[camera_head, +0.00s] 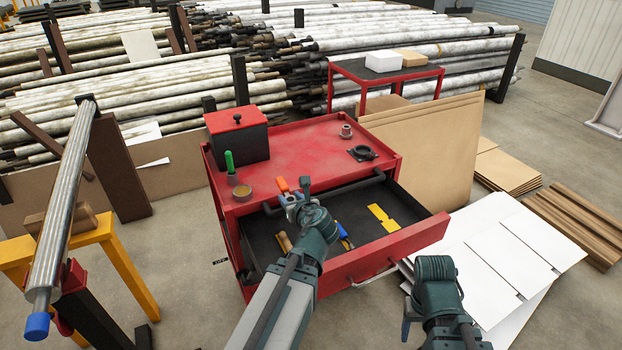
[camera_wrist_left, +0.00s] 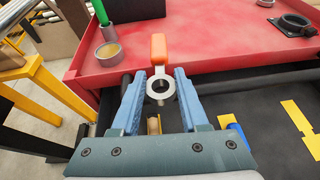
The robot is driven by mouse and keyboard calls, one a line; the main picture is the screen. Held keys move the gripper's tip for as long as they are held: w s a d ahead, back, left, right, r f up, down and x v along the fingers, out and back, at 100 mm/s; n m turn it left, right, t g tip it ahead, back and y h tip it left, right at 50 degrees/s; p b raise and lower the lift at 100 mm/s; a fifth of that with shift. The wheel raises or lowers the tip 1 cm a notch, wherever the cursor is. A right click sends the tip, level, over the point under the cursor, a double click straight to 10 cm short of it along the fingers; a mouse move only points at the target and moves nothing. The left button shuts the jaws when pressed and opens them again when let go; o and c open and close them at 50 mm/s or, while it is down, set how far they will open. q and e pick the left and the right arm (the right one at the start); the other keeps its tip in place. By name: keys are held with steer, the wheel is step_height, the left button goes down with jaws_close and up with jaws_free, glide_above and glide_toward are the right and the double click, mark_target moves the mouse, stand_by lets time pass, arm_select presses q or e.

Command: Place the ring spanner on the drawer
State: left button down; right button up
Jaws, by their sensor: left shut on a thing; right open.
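The ring spanner, with an orange handle (camera_wrist_left: 158,48) and a pale metal ring (camera_wrist_left: 160,88), is between the blue fingers of my left gripper (camera_wrist_left: 163,82). In the head view, my left gripper (camera_head: 291,197) is shut on it near the cart's front edge, over the left end of the open drawer. The red-fronted drawer (camera_head: 362,259) has a dark inside. It contains a yellow flat piece (camera_head: 383,217), a blue-handled tool (camera_head: 345,239) and a wooden-handled tool (camera_head: 284,241). My right gripper (camera_head: 406,322) is open at the lower right, mostly hidden behind its own wrist.
The red cart top (camera_head: 310,150) holds a black box with red lid (camera_head: 238,138), a green-handled tool (camera_head: 229,162), a tape roll (camera_head: 243,193) and a black ring part (camera_head: 362,153). A yellow stand (camera_head: 125,268) is at left. The drawer floor has bare areas between tools.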

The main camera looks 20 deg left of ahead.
step_height(320, 180, up, 17)
steer(key=p, duration=1.7)
steer(key=shift+r, duration=0.15)
